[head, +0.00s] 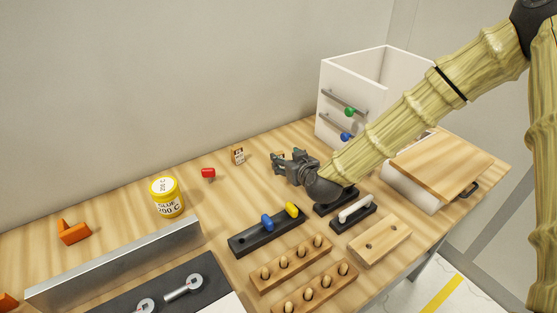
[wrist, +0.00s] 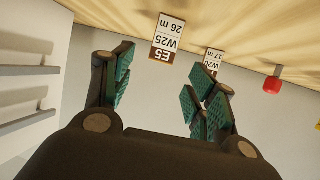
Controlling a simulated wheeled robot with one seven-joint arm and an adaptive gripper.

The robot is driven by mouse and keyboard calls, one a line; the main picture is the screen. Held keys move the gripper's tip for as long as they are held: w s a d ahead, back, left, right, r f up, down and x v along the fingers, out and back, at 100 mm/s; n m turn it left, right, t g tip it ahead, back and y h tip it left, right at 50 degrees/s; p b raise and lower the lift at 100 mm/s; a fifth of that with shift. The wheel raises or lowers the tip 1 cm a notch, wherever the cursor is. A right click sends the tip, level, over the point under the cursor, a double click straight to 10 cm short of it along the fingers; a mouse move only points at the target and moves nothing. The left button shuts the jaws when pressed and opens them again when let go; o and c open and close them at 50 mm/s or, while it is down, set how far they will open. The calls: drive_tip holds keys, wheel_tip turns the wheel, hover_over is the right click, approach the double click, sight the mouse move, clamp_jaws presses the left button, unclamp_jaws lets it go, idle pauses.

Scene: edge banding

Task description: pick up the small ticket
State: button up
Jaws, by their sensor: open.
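Two upright brown-edged tickets with white faces stand on the wooden bench. In the wrist view, which looks upside down, the larger-looking ticket (wrist: 167,38) reads E5 W25 26 m and shows between my fingertips, beyond them. The smaller-looking ticket (wrist: 213,62) reads W20 17 m and is partly hidden by my right-hand finger. One ticket (head: 238,155) shows clearly in the head view, left of my gripper. My gripper (head: 281,160) is open and empty, low over the bench; its green-padded fingers (wrist: 168,65) stand apart.
A red knob-like piece (head: 208,173) stands left of the ticket, with a yellow glue tin (head: 166,197) farther left. A white drawer cabinet (head: 345,120) stands behind my arm. A black block with blue and yellow pegs (head: 268,232) and wooden peg blocks (head: 291,264) lie in front.

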sight(280, 157)
drive_tip(key=shift+w+f, duration=0.4)
drive_tip(key=shift+f, duration=0.35)
drive_tip(key=shift+w+a+f+p, duration=0.1)
drive_tip(key=shift+w+a+p, duration=0.2)
drive_tip(key=shift+w+p, duration=0.1)
drive_tip(key=shift+s+a+r, duration=0.15)
drive_tip(key=shift+s+r, duration=0.05)
drive_tip(key=shift+s, duration=0.05)
drive_tip(key=shift+d+p+x, duration=0.2)
drive_tip(key=shift+p+x, duration=0.65)
drive_tip(key=shift+x, duration=2.25)
drive_tip(key=shift+s, duration=0.1)
drive_tip(key=shift+f, duration=0.1)
drive_tip(key=c, duration=0.9)
